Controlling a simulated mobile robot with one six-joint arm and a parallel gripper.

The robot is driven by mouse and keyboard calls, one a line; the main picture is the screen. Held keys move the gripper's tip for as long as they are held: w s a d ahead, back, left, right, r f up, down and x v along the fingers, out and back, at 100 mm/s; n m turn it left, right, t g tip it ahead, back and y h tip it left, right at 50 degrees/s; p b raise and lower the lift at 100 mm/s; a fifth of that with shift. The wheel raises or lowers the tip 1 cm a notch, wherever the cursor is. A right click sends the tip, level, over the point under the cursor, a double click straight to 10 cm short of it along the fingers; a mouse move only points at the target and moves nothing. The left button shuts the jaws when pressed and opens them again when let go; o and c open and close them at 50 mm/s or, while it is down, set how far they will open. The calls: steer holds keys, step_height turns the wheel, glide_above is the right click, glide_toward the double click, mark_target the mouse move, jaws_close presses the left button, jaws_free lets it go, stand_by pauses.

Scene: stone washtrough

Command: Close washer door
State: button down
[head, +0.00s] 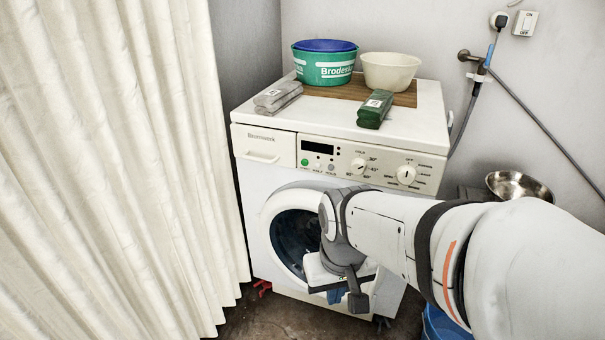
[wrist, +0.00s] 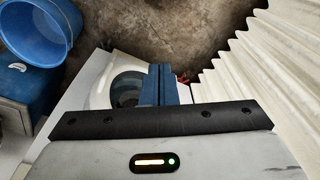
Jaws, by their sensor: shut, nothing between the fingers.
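The white washer (head: 262,190) stands against the wall with its front facing me. Its round door (head: 272,208) shows in the head view as a pale ring around a dark middle, its right part hidden behind my gripper and arm. How far the door stands from the washer front I cannot tell. My gripper (head: 337,297) is in front of the lower right of the door, pointing down. In the wrist view its blue fingers (wrist: 158,70) are together and empty, beside a white surface with a dark round glass (wrist: 126,90). Contact with the door is not clear.
A cream curtain (head: 110,160) hangs close on the left. A green tub (head: 325,68), a cream bowl (head: 390,72) and packages stand on the washer top. A blue bucket (wrist: 40,30) stands on the floor to the right in the head view. A metal bowl (head: 518,186) is further right.

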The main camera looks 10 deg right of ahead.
steer(key=w+d+m+t+h+b, duration=0.25)
steer(key=w+d+m, duration=0.55)
steer(key=w, duration=0.6)
steer(key=w+d+f+b, duration=0.4)
steer(key=w+d+f, duration=0.2)
steer(key=f, duration=0.3)
steer(key=shift+f+m, duration=0.25)
steer(key=shift+m, duration=0.05)
steer(key=shift+g+h, duration=0.25)
